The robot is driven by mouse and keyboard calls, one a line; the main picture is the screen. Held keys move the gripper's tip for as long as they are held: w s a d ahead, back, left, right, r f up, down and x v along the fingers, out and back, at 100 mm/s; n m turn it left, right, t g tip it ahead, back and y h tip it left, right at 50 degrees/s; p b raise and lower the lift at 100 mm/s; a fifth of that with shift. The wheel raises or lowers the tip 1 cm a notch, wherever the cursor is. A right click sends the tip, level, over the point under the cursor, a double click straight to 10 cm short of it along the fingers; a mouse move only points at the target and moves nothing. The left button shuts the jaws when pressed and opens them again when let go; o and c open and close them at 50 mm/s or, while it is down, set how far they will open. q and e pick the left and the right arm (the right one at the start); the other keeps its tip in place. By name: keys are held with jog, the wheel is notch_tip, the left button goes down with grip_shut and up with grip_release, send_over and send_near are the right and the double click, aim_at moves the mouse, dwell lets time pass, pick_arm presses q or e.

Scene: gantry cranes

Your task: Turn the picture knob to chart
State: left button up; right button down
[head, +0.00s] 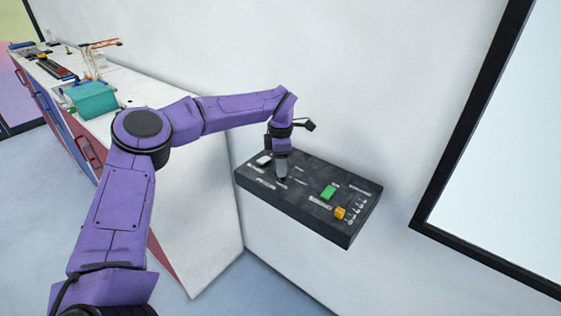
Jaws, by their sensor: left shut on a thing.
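A black control panel (312,221) sticks out from the white wall, with small white labels too small to read. My left gripper (281,178) points down at the panel's left half and is shut on a small knob there, which I take for the picture knob. The fingers hide most of this knob, so I cannot tell which way it points. A white control (264,160) is at the panel's back left. A green block-shaped control (328,192) and a yellow knob (340,213) are to the right of the gripper. My right gripper is not in view.
A white counter (135,96) with coloured drawer fronts stands left of the panel. On it are a teal box (91,99) and an orange-and-white crane model (95,60). A black-framed window or screen (500,150) is at the right. The space in front of the panel is clear.

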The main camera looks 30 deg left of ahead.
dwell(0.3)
pick_arm(q)
jog(key=o, duration=1.1)
jog(key=shift+c, duration=0.2)
jog(key=shift+r, duration=0.15)
notch_tip(320, 180, up, 10)
jog(key=b, duration=0.1)
jog(key=shift+r+b, duration=0.15)
jog(key=shift+b, duration=0.2)
jog(key=shift+a, duration=0.1)
